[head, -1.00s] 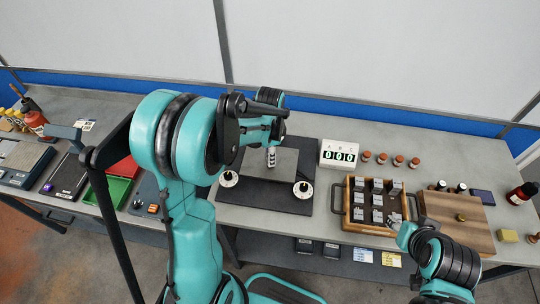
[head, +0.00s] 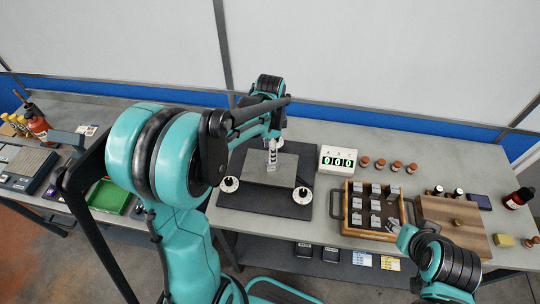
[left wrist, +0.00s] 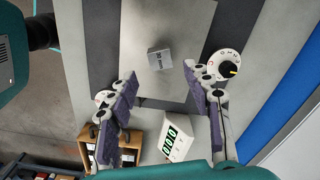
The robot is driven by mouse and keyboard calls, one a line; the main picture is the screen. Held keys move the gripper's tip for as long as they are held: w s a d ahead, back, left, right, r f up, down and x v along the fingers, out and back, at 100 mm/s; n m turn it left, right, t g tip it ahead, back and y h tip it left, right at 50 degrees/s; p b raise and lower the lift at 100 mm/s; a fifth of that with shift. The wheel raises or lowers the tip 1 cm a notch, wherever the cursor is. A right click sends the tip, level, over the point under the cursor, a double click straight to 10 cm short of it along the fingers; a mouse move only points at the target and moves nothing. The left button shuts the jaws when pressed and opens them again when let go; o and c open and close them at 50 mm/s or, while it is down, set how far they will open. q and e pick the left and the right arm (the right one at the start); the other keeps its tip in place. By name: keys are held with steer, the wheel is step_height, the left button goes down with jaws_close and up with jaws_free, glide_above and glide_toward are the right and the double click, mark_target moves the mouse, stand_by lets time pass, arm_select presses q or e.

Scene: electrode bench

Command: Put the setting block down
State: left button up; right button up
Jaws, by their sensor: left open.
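The setting block (left wrist: 160,60) is a small grey cube with dark marking. In the left wrist view it sits on the grey plate (left wrist: 185,22), just beyond the fingertips and in the gap between them. My left gripper (left wrist: 159,72) is open, with a clear space on each side of the block. In the head view my left gripper (head: 271,158) points down over the plate (head: 287,170), and the block is hard to separate from the fingers there. Only the end of my right arm (head: 408,238) shows by the tray's front right corner; its fingers are not clear.
Two white dials (head: 229,184) (head: 302,196) stand at the plate's front corners. A counter display (head: 338,160) reads zeros behind right. A wooden tray (head: 346,208) of several grey blocks and a wooden board (head: 455,215) lie right. A green bin (head: 108,197) is left.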

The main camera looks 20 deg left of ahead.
arm_select(q)
steer(key=s+d+r+n+t, duration=0.3)
steer(key=s+r+n, duration=0.3)
steer(key=r, duration=0.4)
steer(key=s+d+n+t, duration=0.3)
steer(key=s+n+t, duration=0.1)
steer(key=s, duration=0.4)
steer(key=shift+s+f+n+p, duration=0.2)
steer(key=shift+n+p, duration=0.1)
steer(key=shift+p, duration=0.15)
